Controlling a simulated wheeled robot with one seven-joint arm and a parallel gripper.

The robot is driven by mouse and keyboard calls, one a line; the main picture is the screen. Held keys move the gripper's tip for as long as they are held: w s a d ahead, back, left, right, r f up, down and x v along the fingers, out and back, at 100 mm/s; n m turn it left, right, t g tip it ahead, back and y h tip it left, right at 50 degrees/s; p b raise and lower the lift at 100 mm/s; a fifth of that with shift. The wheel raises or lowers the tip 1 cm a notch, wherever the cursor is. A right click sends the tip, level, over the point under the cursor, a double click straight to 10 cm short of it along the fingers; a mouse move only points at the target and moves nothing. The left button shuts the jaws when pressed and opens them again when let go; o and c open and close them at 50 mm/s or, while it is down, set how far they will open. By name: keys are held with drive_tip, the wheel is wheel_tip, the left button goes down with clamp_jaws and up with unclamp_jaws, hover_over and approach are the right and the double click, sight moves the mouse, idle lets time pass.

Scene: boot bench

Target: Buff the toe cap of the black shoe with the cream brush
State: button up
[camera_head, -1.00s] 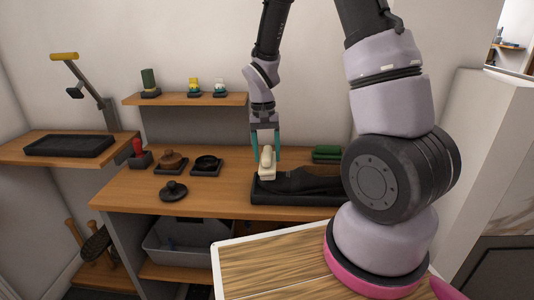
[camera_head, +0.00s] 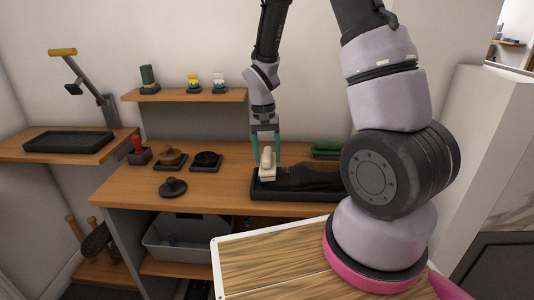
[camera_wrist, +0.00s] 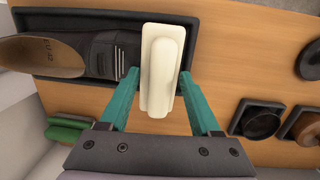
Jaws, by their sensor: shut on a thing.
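The black shoe (camera_head: 305,177) lies in a black tray (camera_head: 300,197) on the bench, its brown-lined opening at the left in the wrist view (camera_wrist: 38,56). My gripper (camera_head: 266,150) is shut on the cream brush (camera_head: 267,168), at the left end of the shoe in the head view. In the wrist view the brush (camera_wrist: 160,70) sits between the teal fingers of my gripper (camera_wrist: 160,80) and hides the toe end. I cannot tell whether the brush touches the toe cap.
Green blocks (camera_head: 326,148) stand behind the shoe. A round dark lid (camera_head: 173,187), small dark trays (camera_head: 206,161) and a red-handled item (camera_head: 137,147) lie to the left. A grey bin (camera_head: 180,240) sits below.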

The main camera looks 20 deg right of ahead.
drive_tip(key=shift+s+a, duration=0.2)
drive_tip(key=shift+s, duration=0.3)
drive_tip(key=shift+s+a, duration=0.15)
drive_tip(key=shift+s, duration=0.3)
drive_tip(key=shift+w+d+f, duration=0.1)
drive_tip(key=shift+w+d, duration=0.15)
drive_tip(key=shift+w, duration=0.4)
drive_tip(key=shift+w+d, duration=0.25)
drive_tip(key=shift+w, duration=0.35)
drive_tip(key=shift+w+d+f, duration=0.1)
drive_tip(key=shift+w+d, duration=0.15)
drive_tip(key=shift+w, duration=0.4)
clamp_jaws()
drive_tip(key=shift+s+a+r, duration=0.1)
drive_tip(key=shift+s+a, duration=0.15)
drive_tip(key=shift+s, duration=0.4)
drive_tip(key=shift+s+a+f, duration=0.1)
drive_tip(key=shift+s+a, duration=0.1)
drive_tip(key=shift+s, duration=0.45)
drive_tip(key=shift+s+a+r, duration=0.1)
drive_tip(key=shift+s+a, duration=0.15)
drive_tip(key=shift+s, duration=0.4)
drive_tip(key=shift+w+d+r, duration=0.1)
drive_tip(key=shift+w+d, duration=0.2)
drive_tip(key=shift+w, duration=0.65)
drive_tip(key=shift+w+d+r, duration=0.1)
drive_tip(key=shift+w+d, duration=0.2)
drive_tip(key=shift+w, duration=0.6)
